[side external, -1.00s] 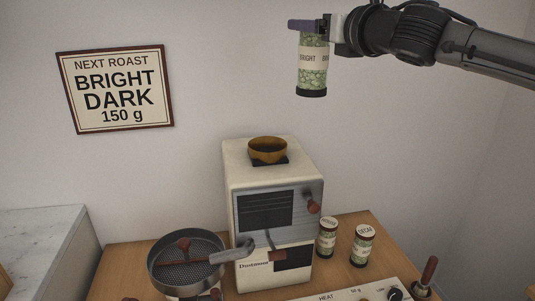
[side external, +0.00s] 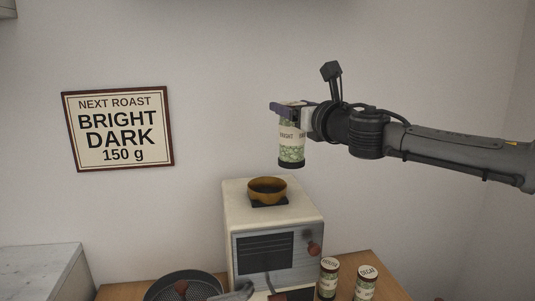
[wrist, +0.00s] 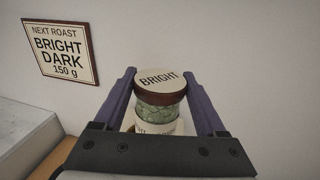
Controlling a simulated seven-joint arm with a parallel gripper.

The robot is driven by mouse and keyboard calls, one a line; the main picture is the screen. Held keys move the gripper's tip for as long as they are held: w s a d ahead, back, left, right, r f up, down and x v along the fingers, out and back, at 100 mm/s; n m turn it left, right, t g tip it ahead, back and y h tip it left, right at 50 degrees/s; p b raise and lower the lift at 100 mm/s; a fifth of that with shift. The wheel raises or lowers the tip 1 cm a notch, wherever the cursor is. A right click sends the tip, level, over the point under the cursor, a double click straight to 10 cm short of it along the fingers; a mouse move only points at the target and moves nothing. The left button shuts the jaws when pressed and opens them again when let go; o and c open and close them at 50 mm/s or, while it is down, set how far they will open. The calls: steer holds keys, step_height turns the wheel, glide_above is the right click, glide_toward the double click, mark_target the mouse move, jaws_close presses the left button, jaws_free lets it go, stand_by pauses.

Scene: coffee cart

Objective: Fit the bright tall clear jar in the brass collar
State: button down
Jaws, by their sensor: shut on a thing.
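The bright tall clear jar (side external: 291,143) holds pale green beans and has a "BRIGHT" label and a dark lower end. It hangs upright in my gripper (side external: 286,107), which is shut on its upper part. In the wrist view its brown lid (wrist: 160,83) reads "BRIGHT" between the two purple fingers of my gripper (wrist: 159,88). The brass collar (side external: 267,190) is an open ring on a dark base on top of the cream roaster (side external: 230,225). The jar is above the collar and a little to its right, apart from it.
Two shorter labelled jars, one left (side external: 328,278) and a "DECAF" one (side external: 366,283), stand on the wooden cart right of the roaster. A round dark pan (side external: 183,287) is at front left. A wall sign (side external: 118,128) reads "BRIGHT DARK 150 g". The air around the held jar is clear.

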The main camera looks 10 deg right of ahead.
steer(key=w+a+f, duration=0.3)
steer(key=w+f, duration=0.4)
steer(key=f, duration=0.3)
steer(key=shift+w+a, duration=0.3)
steer(key=shift+a, duration=0.05)
steer(key=shift+f, duration=0.1)
steer(key=shift+f, duration=0.15)
jaws_free()
steer(key=shift+f, duration=0.15)
